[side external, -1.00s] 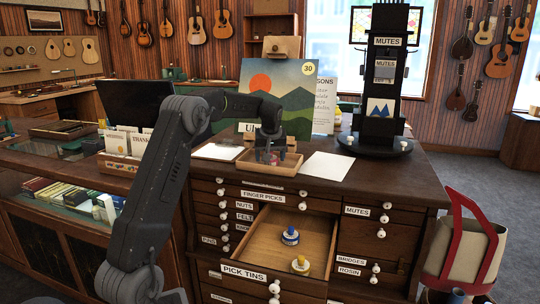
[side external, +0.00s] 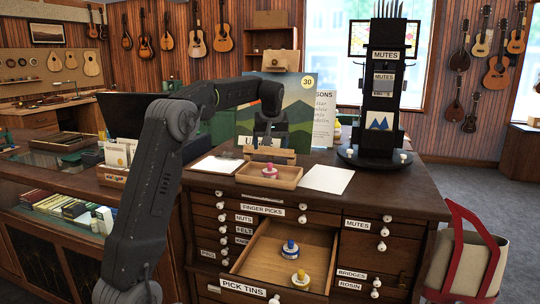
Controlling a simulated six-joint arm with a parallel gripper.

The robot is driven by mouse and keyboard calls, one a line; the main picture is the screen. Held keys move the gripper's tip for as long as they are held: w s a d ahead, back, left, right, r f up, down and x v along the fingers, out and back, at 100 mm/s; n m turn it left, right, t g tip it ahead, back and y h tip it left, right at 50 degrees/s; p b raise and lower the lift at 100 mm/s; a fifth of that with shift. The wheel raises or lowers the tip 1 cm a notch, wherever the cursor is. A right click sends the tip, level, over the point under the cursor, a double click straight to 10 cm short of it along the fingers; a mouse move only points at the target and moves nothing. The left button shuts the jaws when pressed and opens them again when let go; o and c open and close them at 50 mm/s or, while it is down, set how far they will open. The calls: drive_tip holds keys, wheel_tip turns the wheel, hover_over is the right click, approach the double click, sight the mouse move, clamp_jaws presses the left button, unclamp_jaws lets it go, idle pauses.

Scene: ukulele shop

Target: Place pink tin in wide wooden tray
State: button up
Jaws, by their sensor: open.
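The pink tin (side external: 270,171) sits inside the wide wooden tray (side external: 283,184) on top of the cabinet. It has a pale knob on top. My gripper (side external: 269,145) is above and slightly behind the tin, clear of it. It is open and empty, though its fingers are small and dark in this view.
An open drawer (side external: 262,246) below holds a blue tin (side external: 290,249) and a yellow tin (side external: 300,280). White paper (side external: 327,179) lies right of the tray. A dark mutes stand (side external: 378,130) rises at the right, and a landscape picture (side external: 300,110) stands behind.

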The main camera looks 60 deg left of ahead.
drive_tip(key=s+d+r+m+t+h, duration=0.1)
drive_tip(key=s+d+r+m, duration=0.2)
drive_tip(key=d, duration=0.8)
drive_tip(key=s+d+m+t, duration=0.1)
drive_tip(key=s+d+m, duration=0.25)
drive_tip(key=d, duration=0.75)
drive_tip(key=s+d+f+m+t+h, duration=0.1)
drive_tip(key=s+d+f+m, duration=0.2)
drive_tip(key=s+d+f, duration=0.2)
drive_tip(key=s+d+f+m+h, duration=0.2)
drive_tip(key=s+d+f+m, duration=0.2)
drive_tip(key=s+d, duration=0.5)
drive_tip(key=s, duration=0.3)
drive_tip(key=shift+f+t, duration=0.4)
